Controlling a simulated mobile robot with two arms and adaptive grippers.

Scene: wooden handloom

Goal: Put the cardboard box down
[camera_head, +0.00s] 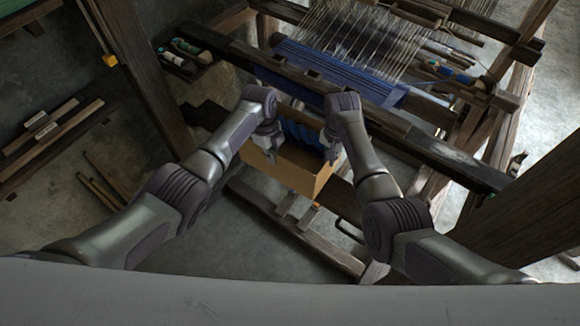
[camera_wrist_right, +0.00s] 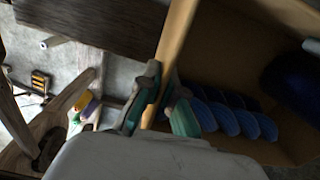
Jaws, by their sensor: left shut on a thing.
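The open cardboard box (camera_head: 296,176) is in the middle of the head view, below the loom's front beam, with blue rounded items (camera_head: 302,136) inside. My left gripper (camera_head: 270,153) is shut on the box's left wall. My right gripper (camera_head: 331,151) is at its right wall. In the right wrist view, the right gripper's fingers (camera_wrist_right: 161,110) lie on either side of the box wall (camera_wrist_right: 176,38), close against it. Several blue pieces (camera_wrist_right: 232,120) show inside the box there. Whether the underside of the box touches anything is hidden.
The wooden loom (camera_head: 400,125) with white threads and blue cloth (camera_head: 335,72) stands behind the box. Wooden bars (camera_head: 300,232) lie below it. A dark rack (camera_head: 45,130) is at left, a thick post (camera_head: 520,210) at right. Grey floor shows below left of the box.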

